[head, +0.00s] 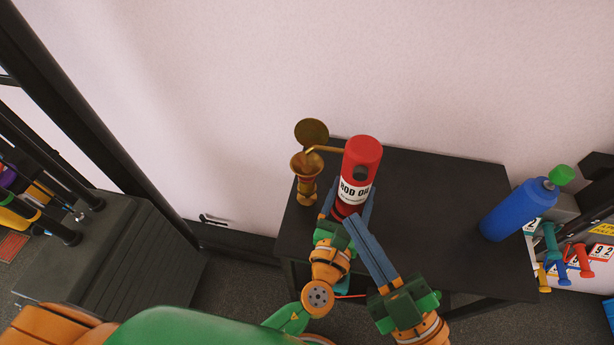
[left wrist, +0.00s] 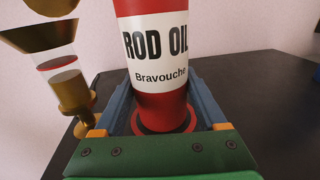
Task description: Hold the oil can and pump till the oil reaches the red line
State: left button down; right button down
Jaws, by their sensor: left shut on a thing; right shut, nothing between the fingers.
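The red oil can (head: 362,155), labelled "ROD OIL", stands upright on the black table. It also shows in the left wrist view (left wrist: 155,75). My left gripper (head: 347,205) is shut around its lower part. Its thin brass spout (head: 325,149) points left over the brass funnel cup (head: 306,170). In the left wrist view, the cup's clear section (left wrist: 62,72) has a red line (left wrist: 56,64), with brown oil just below it. My right gripper (head: 352,220) is shut and empty, its fingertips in front of the can's lower part.
The black table (head: 440,200) is clear right of the can, up to a blue bottle (head: 520,208) with a green cap. A round brass disc (head: 311,132) stands behind the cup. A rack of coloured dumbbells (head: 555,245) is at the right. The pale wall is behind.

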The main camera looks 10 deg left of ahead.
aim_at(354, 175)
dwell(0.3)
jog(key=w, duration=0.6)
dwell(0.5)
jog(key=shift+w, duration=0.15)
dwell(1.7)
jog(key=shift+w, duration=0.35)
jog(key=s, duration=0.7)
dwell(0.5)
